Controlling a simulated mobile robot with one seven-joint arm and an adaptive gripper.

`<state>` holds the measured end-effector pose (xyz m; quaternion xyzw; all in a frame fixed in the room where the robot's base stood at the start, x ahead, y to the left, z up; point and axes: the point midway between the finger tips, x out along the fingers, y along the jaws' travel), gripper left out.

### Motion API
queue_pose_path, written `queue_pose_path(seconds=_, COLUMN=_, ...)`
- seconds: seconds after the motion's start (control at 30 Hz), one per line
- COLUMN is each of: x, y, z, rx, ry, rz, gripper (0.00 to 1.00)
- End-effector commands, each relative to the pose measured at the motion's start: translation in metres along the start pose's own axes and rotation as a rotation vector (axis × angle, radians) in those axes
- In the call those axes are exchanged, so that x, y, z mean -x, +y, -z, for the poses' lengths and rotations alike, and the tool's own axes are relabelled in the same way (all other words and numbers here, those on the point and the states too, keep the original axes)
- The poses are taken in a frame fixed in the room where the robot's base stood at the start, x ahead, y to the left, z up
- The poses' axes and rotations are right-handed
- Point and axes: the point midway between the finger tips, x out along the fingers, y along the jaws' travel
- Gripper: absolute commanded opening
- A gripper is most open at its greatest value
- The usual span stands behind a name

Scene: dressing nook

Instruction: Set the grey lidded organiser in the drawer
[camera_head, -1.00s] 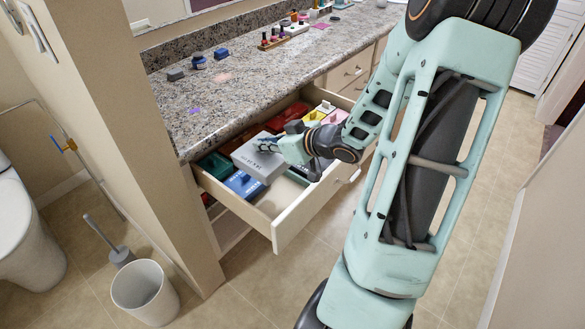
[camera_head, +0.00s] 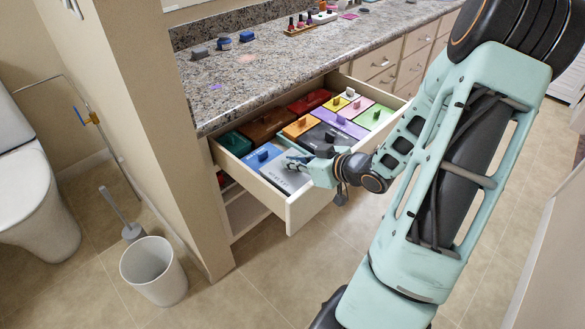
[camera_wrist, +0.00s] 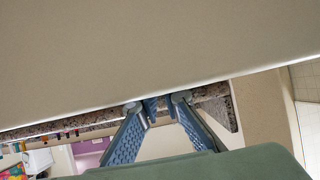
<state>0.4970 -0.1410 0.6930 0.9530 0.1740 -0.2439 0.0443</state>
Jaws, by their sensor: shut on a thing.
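The open drawer (camera_head: 288,216) under the counter is pulled out and holds several lidded boxes. My gripper (camera_head: 292,161) is low at its front left part, shut on the grey lidded organiser (camera_head: 287,180). The organiser's pale surface shows just under and beside my fingers, next to a blue lidded box (camera_head: 262,155). Its far side is hidden by my gripper, and I cannot tell whether it rests on the drawer floor. In the wrist view the two blue fingers (camera_wrist: 166,105) come close together at the edge of a broad grey-beige surface (camera_wrist: 150,50).
Lidded boxes in the drawer include dark green (camera_head: 235,143), brown (camera_head: 268,124), orange (camera_head: 302,125), dark grey (camera_head: 326,137) and purple (camera_head: 339,120). The granite counter (camera_head: 270,70) overhangs the drawer's back. A wall end stands left; a white bin (camera_head: 153,270) is on the floor.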

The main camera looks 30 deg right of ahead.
Motion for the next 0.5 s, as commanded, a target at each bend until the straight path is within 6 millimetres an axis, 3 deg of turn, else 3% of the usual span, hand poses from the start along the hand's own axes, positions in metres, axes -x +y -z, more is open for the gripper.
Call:
queue_pose_path(seconds=0.07, x=-0.0056, y=-0.0001, z=-0.0098, rx=-0.001, ry=0.001, rz=0.001, gripper=0.00)
queue_pose_path(seconds=0.5, x=-0.0078, y=-0.0001, z=-0.0133, rx=0.001, ry=0.002, rz=0.001, gripper=0.00)
